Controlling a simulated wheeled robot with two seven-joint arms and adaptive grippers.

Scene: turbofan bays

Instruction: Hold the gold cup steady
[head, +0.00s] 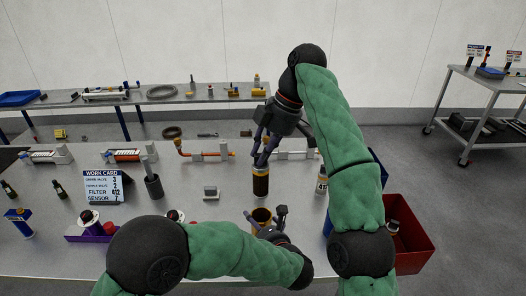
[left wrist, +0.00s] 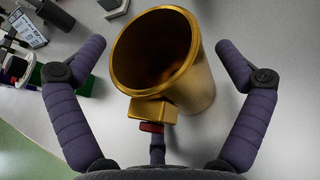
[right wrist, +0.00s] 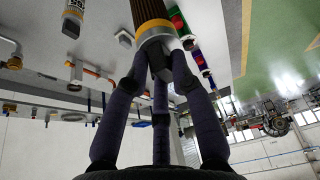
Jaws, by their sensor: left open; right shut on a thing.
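The gold cup (head: 262,214) stands on the table at the front middle, with its open mouth up. In the left wrist view the gold cup (left wrist: 196,88) sits between the spread fingers of my left gripper (left wrist: 160,50), which is open with visible gaps on both sides. A small gold block with a red part shows on the cup's near side. My right gripper (head: 263,158) is shut on a dark filter cylinder (head: 261,184) with orange and white bands, held upright above the cup. The filter's banded end (right wrist: 152,28) shows between the fingers in the right wrist view.
Another labelled cylinder (head: 321,182) stands right of the cup, its number partly hidden. A red bin (head: 418,245) is at the table's right. A work card (head: 103,185) and a grey block (head: 211,192) stand left. A purple tray (head: 82,236) is at front left.

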